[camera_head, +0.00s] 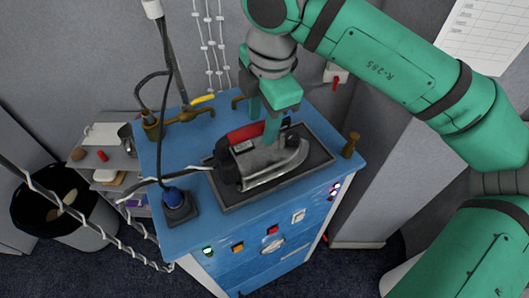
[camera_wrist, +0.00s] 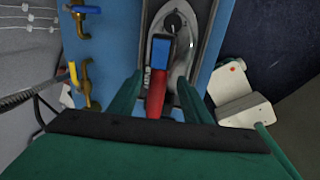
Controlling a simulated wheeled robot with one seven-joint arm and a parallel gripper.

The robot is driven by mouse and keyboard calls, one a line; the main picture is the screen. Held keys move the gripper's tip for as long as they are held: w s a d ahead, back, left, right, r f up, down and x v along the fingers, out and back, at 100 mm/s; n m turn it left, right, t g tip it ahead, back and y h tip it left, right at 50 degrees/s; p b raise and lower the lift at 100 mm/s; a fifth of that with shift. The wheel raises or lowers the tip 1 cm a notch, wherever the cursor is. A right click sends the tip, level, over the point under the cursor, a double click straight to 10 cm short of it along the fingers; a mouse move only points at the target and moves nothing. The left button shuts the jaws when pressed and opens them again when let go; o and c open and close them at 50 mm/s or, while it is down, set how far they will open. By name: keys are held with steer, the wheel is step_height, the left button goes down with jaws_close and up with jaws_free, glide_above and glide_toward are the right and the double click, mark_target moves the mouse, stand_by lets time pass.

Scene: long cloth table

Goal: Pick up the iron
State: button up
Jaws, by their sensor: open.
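The iron (camera_head: 276,163) is grey metal with a red and dark handle. It lies on a dark tray (camera_head: 318,150) set in the top of a blue cabinet, its tip to the right and its cord to the left. My gripper (camera_head: 262,127) is open and points down at the handle from above. In the wrist view the red part of the iron's handle (camera_wrist: 156,92) shows between the two green fingers of my gripper (camera_wrist: 160,82), one on each side, with gaps. Whether a finger touches the iron is unclear.
Brass taps (camera_head: 186,114) stand at the back left of the blue cabinet (camera_head: 180,235). A black socket (camera_head: 179,207) with a blue plug is at its front left. A brass post (camera_head: 351,145) is at the right. A bin (camera_head: 66,205) stands on the floor at left.

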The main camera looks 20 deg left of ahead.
mark_target(260, 150)
steer(key=shift+w+a+f, duration=0.15)
steer(key=shift+w+f, duration=0.05)
steer(key=shift+f, duration=0.95)
steer(key=shift+w+a+f, duration=0.2)
steer(key=shift+f, duration=0.9)
steer(key=shift+w+a+f, duration=0.15)
steer(key=shift+w+f, duration=0.05)
steer(key=shift+f, duration=0.95)
steer(key=shift+r, duration=0.1)
jaws_close()
